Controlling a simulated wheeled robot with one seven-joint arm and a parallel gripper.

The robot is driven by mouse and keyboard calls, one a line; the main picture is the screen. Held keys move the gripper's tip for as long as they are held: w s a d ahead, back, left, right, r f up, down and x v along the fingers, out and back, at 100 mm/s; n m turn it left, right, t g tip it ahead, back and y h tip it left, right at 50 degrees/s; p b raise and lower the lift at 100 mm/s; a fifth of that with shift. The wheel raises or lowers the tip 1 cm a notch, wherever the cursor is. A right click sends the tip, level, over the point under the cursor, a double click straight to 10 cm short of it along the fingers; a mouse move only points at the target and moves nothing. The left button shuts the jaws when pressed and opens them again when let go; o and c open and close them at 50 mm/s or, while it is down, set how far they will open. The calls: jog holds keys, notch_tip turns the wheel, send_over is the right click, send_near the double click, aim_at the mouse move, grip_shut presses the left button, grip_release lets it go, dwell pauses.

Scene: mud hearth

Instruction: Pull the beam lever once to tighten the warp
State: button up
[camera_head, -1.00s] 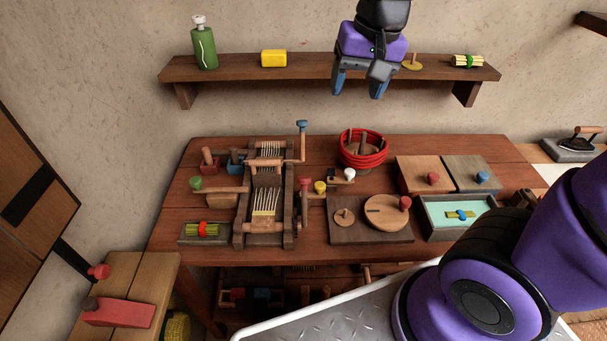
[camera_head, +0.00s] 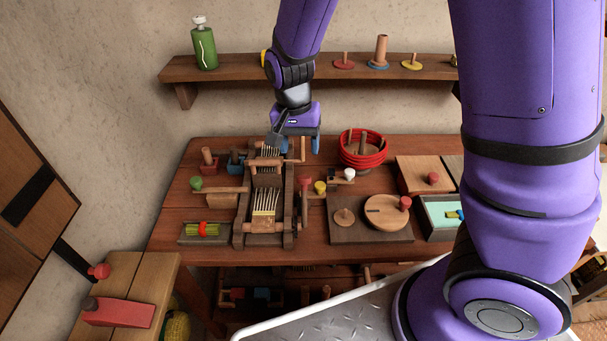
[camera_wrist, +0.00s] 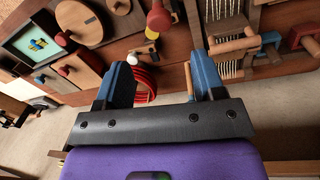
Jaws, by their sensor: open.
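The small wooden loom (camera_head: 265,215) stands on the table with pale warp threads. At its back right corner a thin upright wooden lever (camera_head: 302,150) rises; its blue top is hidden behind my gripper. My gripper (camera_head: 295,145) is open and points down over the back of the loom, with blue fingers either side of the lever in this view. In the wrist view a tan stick, seemingly this lever (camera_wrist: 189,82), shows between the fingers, nearer the right one. I cannot tell whether a finger touches it. Other loom knobs are green (camera_head: 196,183) and red (camera_head: 305,180).
A red coiled bowl (camera_head: 362,150) stands right of my gripper. Yellow (camera_head: 320,187) and white (camera_head: 349,174) knobs sit right of the loom, by a board (camera_head: 370,225) with round discs. Behind is a wall shelf (camera_head: 225,68) with a green bottle (camera_head: 203,45).

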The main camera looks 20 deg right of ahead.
aim_at(303, 177)
jog(key=f, duration=0.6)
jog(key=d+f, duration=0.1)
jog(key=f, duration=0.2)
jog(key=shift+s+f, duration=0.25)
grip_shut()
jog(key=shift+a, duration=0.1)
